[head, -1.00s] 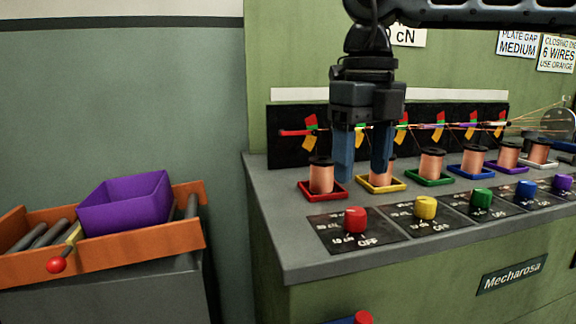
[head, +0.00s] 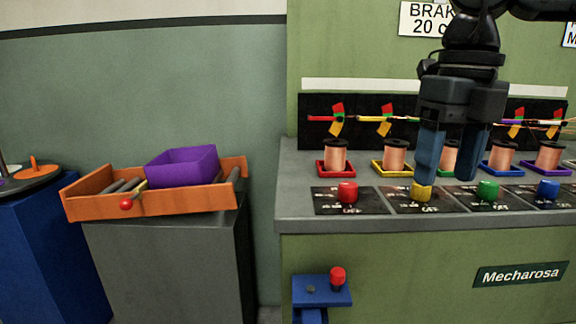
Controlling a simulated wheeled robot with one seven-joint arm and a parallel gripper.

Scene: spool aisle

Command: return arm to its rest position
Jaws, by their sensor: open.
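My gripper (head: 447,168) hangs pointing down in the upper right of the head view. Its two blue fingers are apart, with nothing between them that I can see as held. The fingers show in front of the green-tray spool (head: 449,152) and partly cover it. The left fingertip overlaps the yellow knob (head: 421,193) in the picture; I cannot tell whether it touches. My arm reaches in from the top right corner.
Copper spools stand in coloured trays along the grey bench (head: 300,185), behind coloured knobs. A blue bracket with a red button (head: 337,274) juts from the bench front. At left, an orange tray (head: 165,203) holds a purple bin (head: 182,165). A blue stand (head: 45,250) is far left.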

